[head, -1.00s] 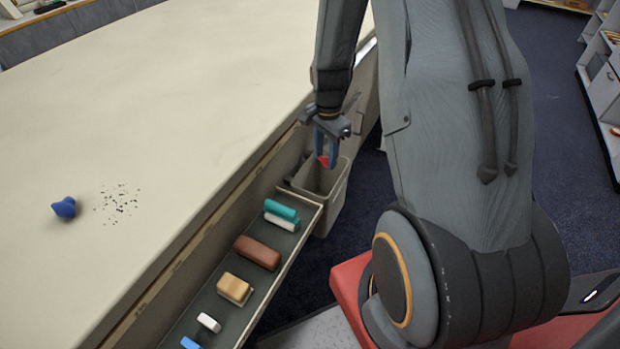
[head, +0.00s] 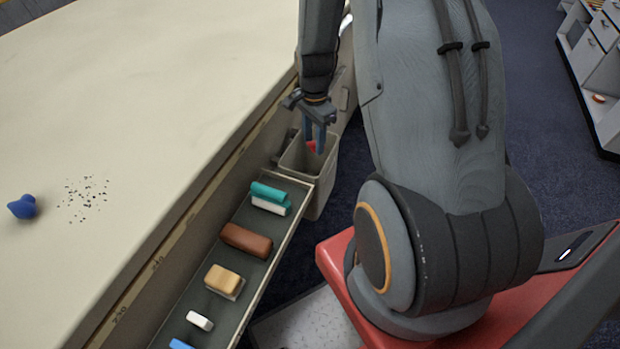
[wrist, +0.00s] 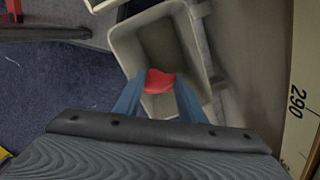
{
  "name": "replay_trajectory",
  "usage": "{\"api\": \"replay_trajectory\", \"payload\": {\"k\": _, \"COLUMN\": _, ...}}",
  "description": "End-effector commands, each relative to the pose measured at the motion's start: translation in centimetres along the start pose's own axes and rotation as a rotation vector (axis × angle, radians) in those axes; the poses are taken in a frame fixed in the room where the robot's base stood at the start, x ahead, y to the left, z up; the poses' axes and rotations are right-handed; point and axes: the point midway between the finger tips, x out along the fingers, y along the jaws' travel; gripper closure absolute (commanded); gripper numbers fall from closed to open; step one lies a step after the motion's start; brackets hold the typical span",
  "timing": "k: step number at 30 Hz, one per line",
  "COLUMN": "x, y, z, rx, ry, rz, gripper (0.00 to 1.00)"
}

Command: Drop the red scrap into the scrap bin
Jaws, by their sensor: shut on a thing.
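My gripper (head: 313,143) points down over the mouth of the grey scrap bin (head: 322,186), which stands against the table's side. The gripper is shut on the red scrap (head: 311,147), held between the blue fingertips. In the wrist view the red scrap (wrist: 159,81) shows between the fingers, with the open bin (wrist: 123,46) around and below it. The bin's inside looks empty where it can be seen. How far the scrap is above the rim is hard to tell.
A tray (head: 262,283) along the table's side holds several erasers and blocks, close to the bin. Dark carpet lies beyond the bin.

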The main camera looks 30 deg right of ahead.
Motion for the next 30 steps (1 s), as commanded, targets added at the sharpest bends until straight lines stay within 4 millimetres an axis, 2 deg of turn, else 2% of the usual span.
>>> {"api": "replay_trajectory", "payload": {"k": 5, "x": -0.1, "y": 0.0, "z": 0.0, "rx": -0.001, "ry": 0.0, "rz": 0.0, "gripper": 0.84}}
{"api": "replay_trajectory", "payload": {"k": 6, "x": -0.1, "y": 0.0, "z": 0.0, "rx": -0.001, "ry": 0.0, "rz": 0.0, "gripper": 0.6}}
{"api": "replay_trajectory", "payload": {"k": 9, "x": -0.1, "y": 0.0, "z": 0.0, "rx": -0.001, "ry": 0.0, "rz": 0.0, "gripper": 0.43}}
{"api": "replay_trajectory", "payload": {"k": 10, "x": -0.1, "y": 0.0, "z": 0.0, "rx": -0.001, "ry": 0.0, "rz": 0.0, "gripper": 0.42}}
{"api": "replay_trajectory", "payload": {"k": 20, "x": -0.4, "y": -0.1, "z": 0.0, "rx": -0.001, "ry": 0.001, "rz": -0.001, "gripper": 0.42}}
{"api": "replay_trajectory", "payload": {"k": 23, "x": -1.3, "y": -0.1, "z": 0.0, "rx": -0.001, "ry": 0.001, "rz": -0.003, "gripper": 0.42}}
{"api": "replay_trajectory", "payload": {"k": 30, "x": -4.9, "y": -0.1, "z": 0.0, "rx": -0.001, "ry": 0.002, "rz": -0.004, "gripper": 0.42}}
